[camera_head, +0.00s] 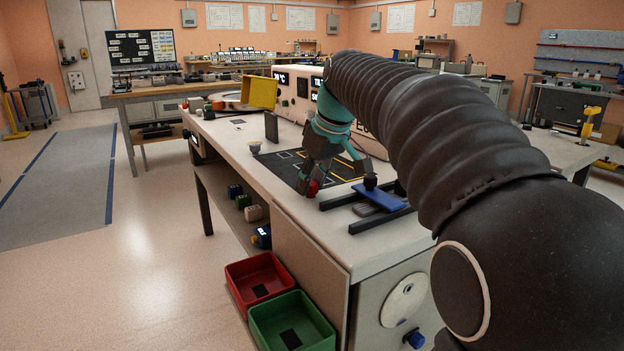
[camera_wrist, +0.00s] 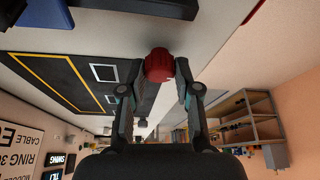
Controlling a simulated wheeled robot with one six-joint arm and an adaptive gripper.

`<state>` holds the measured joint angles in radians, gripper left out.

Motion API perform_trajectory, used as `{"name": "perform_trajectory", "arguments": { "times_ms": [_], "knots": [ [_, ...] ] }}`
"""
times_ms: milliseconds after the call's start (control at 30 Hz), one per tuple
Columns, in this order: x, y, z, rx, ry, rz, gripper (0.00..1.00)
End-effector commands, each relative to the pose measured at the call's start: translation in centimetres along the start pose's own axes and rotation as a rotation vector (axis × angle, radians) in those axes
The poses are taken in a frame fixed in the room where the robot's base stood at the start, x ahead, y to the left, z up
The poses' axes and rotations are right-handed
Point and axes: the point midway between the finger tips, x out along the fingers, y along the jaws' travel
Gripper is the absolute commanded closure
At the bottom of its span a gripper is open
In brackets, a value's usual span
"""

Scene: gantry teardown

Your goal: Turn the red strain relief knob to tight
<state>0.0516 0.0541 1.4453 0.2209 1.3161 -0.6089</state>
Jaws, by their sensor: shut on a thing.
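The red knob (camera_wrist: 158,65) is round and ribbed, and sits between my two fingertips in the wrist view. My gripper (camera_wrist: 160,75) is shut on it, with one finger on each side. In the head view my gripper (camera_head: 318,178) reaches down to the bench's front edge. The red knob (camera_head: 312,188) shows there as a small patch below the fingers. Any marking for tight or loose is not visible.
A black mat with yellow lines (camera_head: 285,167) lies behind the gripper on the bench (camera_head: 300,208). A blue plate (camera_head: 378,195) on dark rails stands to the right. A red bin (camera_head: 232,285) and a green bin (camera_head: 258,335) sit on the floor below.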

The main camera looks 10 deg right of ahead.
Motion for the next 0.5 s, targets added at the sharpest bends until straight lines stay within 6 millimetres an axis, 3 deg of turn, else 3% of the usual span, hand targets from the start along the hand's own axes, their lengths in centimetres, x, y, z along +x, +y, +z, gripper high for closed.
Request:
{"name": "perform_trajectory", "arguments": {
  "times_ms": [500],
  "knots": [
    [-0.18, -0.34, -0.14, 0.373, -0.001, 0.154, 1.00]
  ]
}}
